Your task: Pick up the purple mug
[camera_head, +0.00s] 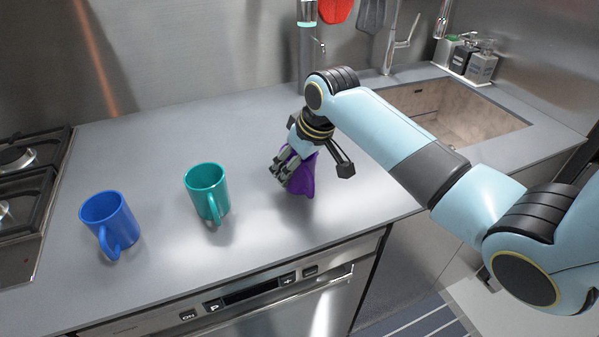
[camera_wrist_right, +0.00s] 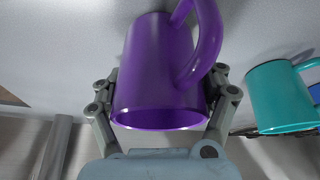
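The purple mug (camera_head: 303,178) is on the grey counter, partly hidden by my right gripper (camera_head: 282,168). In the right wrist view the purple mug (camera_wrist_right: 158,70) fills the middle, with its rim toward the gripper and its handle at the upper right. My right gripper (camera_wrist_right: 165,98) has one finger on each side of the mug, and both appear to touch its wall. I cannot tell whether the mug's base touches the counter. My left gripper is not in view.
A teal mug (camera_head: 206,190) stands left of the purple one, and a blue mug (camera_head: 109,222) farther left. A gas hob (camera_head: 25,190) is at the left edge. A sink (camera_head: 455,115) and soap bottles (camera_head: 482,66) are at the right. The counter's front edge is close.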

